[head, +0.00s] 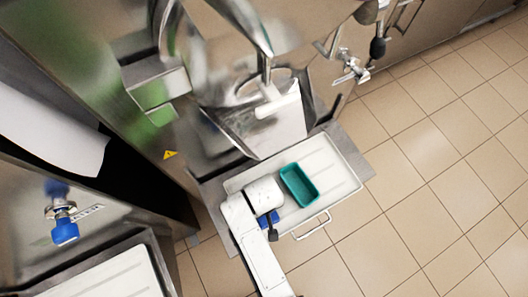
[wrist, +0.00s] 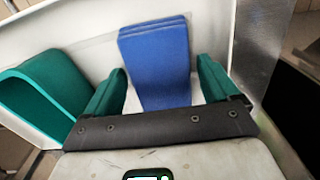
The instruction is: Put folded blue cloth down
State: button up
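The folded blue cloth (wrist: 155,60) shows in the wrist view as a flat layered stack lying on the white tray surface. In the head view a small part of the blue cloth (head: 264,220) shows beside my arm's end. My gripper (wrist: 162,66) has its two green fingers spread apart, with the cloth between and beyond them. White surface shows between the cloth and each finger, so neither appears to press on it. In the head view my gripper (head: 272,234) is mostly hidden by my white arm.
A teal tub (head: 299,185) stands on the white tray (head: 335,180) beside my gripper; it also shows at the left of the wrist view (wrist: 50,85). The tray sits before a steel freezer with a spout. A handle (head: 312,226) is at its front edge. Tiled floor lies right.

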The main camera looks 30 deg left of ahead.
jog(key=shift+o, duration=0.6)
jog(key=shift+f, duration=0.15)
notch_tip(320, 180, up, 11)
jog(key=shift+d+p, duration=0.2)
jog(key=shift+p, duration=0.15)
jog(key=shift+w, duration=0.1)
jog(key=d+r+m+y, duration=0.15)
jog(key=d+m, duration=0.55)
jog(key=d, duration=1.5)
jog(key=s+d+r+m+h, duration=0.1)
jog(key=s+d+r+m, duration=0.1)
jog(key=d, duration=0.5)
jog(key=s+d+r+m+t, duration=0.1)
jog(key=s+d+m, duration=0.1)
jog(key=s+d, duration=0.2)
jog(key=d, duration=0.3)
jog(key=shift+s+r+m+h, duration=0.35)
jog(key=shift+r+m, duration=0.05)
